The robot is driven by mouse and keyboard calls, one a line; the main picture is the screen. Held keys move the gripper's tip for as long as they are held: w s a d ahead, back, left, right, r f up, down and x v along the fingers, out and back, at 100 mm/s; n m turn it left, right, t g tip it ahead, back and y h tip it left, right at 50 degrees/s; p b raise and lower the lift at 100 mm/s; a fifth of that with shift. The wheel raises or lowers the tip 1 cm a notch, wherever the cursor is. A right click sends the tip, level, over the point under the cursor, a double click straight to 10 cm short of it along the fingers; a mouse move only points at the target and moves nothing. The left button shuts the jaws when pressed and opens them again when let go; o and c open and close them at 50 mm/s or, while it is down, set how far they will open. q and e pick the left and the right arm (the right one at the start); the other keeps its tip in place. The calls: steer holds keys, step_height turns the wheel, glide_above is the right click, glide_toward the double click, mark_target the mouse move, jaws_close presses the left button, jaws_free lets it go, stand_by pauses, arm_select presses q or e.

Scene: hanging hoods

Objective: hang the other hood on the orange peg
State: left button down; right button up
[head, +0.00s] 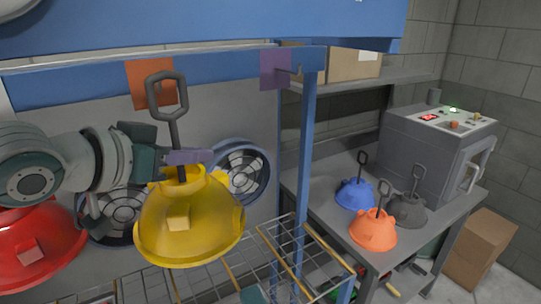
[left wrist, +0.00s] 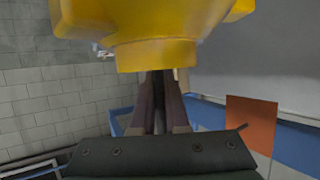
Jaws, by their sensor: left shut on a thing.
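My left gripper (head: 184,158) is shut on the dark stem of the yellow hood (head: 190,222) and holds it up, dome hanging below. The stem ends in an open loop (head: 168,97) at the top. The orange plate (head: 150,73) on the blue rail is behind and just above the loop in the head view; I cannot make out its peg. In the left wrist view the yellow hood (left wrist: 150,25) fills the top, the fingers (left wrist: 157,108) are below it, and the orange plate (left wrist: 251,122) is at the right. My right gripper is not in view.
A purple plate (head: 274,70) with a bare peg is at the rail's right end, by a blue post (head: 305,150). A red hood (head: 35,245) is at lower left. Blue (head: 354,194), orange (head: 373,230) and grey (head: 408,211) hoods stand on the bench beside a grey machine (head: 430,145).

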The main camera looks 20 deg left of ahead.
arm_select(q)
steer(key=shift+w+a+f+b, duration=0.2)
steer(key=shift+w+a+b, duration=0.6)
steer(key=shift+b, duration=0.1)
steer(key=shift+a+r, duration=0.1)
steer(key=shift+r, duration=0.1)
steer(key=shift+w+a+f, duration=0.1)
steer(key=shift+w, duration=0.05)
steer(key=shift+w+a+b, duration=0.4)
steer(key=shift+a+b, duration=0.1)
steer(key=shift+a, duration=0.1)
steer(key=shift+w+a+b, duration=1.45)
steer(key=shift+a+b, duration=0.25)
steer(key=shift+b, duration=0.45)
